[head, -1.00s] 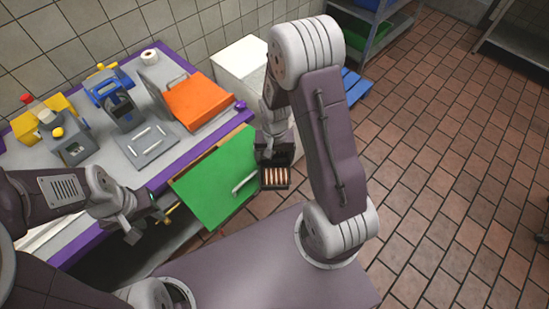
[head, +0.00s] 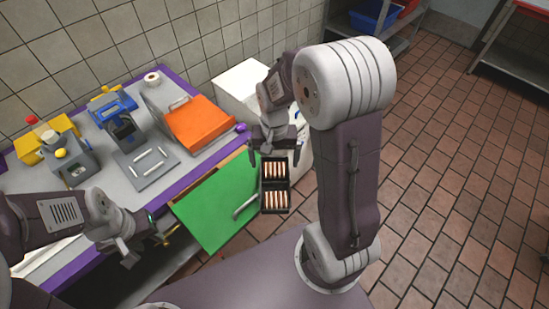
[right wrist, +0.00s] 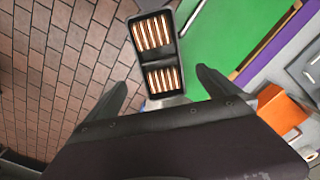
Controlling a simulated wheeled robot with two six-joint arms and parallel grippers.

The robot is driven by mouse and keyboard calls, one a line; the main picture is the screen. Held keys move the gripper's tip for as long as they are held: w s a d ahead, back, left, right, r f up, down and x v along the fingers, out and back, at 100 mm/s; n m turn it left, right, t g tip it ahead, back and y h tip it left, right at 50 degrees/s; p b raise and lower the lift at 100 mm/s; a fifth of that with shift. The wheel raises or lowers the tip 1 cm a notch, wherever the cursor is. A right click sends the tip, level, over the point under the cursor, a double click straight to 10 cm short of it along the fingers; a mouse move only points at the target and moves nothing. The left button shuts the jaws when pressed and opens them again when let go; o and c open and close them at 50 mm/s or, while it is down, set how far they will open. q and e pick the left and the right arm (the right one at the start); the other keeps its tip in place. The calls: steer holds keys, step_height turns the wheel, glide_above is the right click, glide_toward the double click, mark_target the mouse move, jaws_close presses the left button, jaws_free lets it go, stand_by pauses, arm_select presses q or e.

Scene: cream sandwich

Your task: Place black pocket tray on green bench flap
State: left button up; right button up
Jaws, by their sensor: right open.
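The black pocket tray (head: 262,186) has two pockets filled with rows of pale, dark-edged pieces. It is at the right edge of the green bench flap (head: 208,205), by the flap's pale handle. In the right wrist view the tray (right wrist: 175,61) sits beside the green flap (right wrist: 235,35), with a grey part under its lower end. What supports it is unclear. My right gripper (head: 276,148) is open and empty just behind the tray; its spread fingers (right wrist: 160,88) are apart from the tray. My left gripper (head: 165,232) is near the flap's left corner; its jaws are unclear.
The purple-edged bench (head: 200,150) holds an orange hinged lid (head: 200,122), a blue-topped press (head: 118,112), a grey plate with pale bars (head: 146,164) and a yellow device (head: 42,145). A white cabinet (head: 240,82) stands behind the flap.

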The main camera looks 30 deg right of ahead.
steer(key=s+a+n+t, duration=0.1)
steer(key=s+a+n, duration=0.1)
steer(key=s+n, duration=0.2)
steer(key=s, duration=0.3)
steer(key=shift+s+a+f+n, duration=0.15)
steer(key=shift+a+f+n, duration=0.15)
steer(key=shift+f+n, duration=0.1)
steer(key=shift+s, duration=0.1)
stand_by(0.6)
